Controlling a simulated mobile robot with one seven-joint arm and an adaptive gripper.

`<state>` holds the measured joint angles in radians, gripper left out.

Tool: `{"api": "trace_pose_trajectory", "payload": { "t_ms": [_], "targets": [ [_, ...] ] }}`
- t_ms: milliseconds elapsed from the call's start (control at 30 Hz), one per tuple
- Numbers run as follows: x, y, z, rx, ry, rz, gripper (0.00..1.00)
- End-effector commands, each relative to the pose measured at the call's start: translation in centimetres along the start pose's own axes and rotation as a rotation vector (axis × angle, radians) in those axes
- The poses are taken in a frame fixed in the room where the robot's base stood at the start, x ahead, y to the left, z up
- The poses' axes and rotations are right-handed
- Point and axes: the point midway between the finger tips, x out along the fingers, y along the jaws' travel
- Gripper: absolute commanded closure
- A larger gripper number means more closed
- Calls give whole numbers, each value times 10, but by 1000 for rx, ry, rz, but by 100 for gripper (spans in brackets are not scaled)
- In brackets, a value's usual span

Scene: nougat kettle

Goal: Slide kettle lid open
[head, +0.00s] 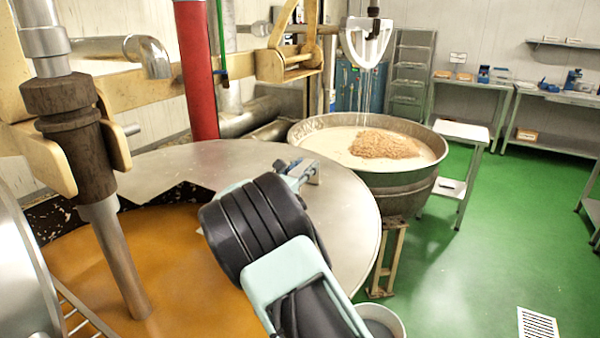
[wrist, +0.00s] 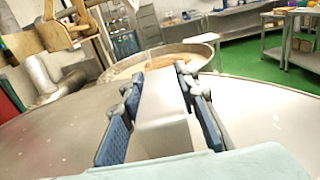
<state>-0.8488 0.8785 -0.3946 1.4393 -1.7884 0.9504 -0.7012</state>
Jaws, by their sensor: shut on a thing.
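The kettle lid (head: 225,160) is a flat, round metal plate covering the far and right part of the near kettle. At its left and front the kettle is uncovered, showing an amber mass (head: 185,265). In the wrist view the lid (wrist: 255,110) spreads on both sides of a metal block-shaped handle (wrist: 163,110). My gripper (head: 300,174) is at this handle near the lid's right side. In the wrist view my gripper (wrist: 158,105) is shut on the handle, with a blue finger pad on each side. My arm hides part of the lid and opening in the head view.
A metal stirrer shaft (head: 118,250) stands in the amber mass at left. A red post (head: 197,70) rises behind the lid. A second kettle (head: 400,180) with a pale mix stands beyond. A bucket (head: 385,318) is at lower right. Green floor is clear at right.

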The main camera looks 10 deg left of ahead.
Motion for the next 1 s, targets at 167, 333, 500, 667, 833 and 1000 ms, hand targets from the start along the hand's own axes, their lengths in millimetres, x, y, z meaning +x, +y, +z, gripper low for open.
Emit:
{"api": "trace_pose_trajectory", "payload": {
  "t_ms": [167, 333, 500, 667, 833, 1000],
  "targets": [
    [0, -1, 0, -1, 0, -3, 100],
    [0, -1, -1, -1, 1, -3, 64],
    [-1, 0, -1, 0, 1, -1, 54],
    [-1, 0, -1, 0, 2, 0, 54],
    [-12, 2, -1, 1, 3, 2, 54],
    [-44, 2, -1, 1, 4, 3, 54]
  ]
}}
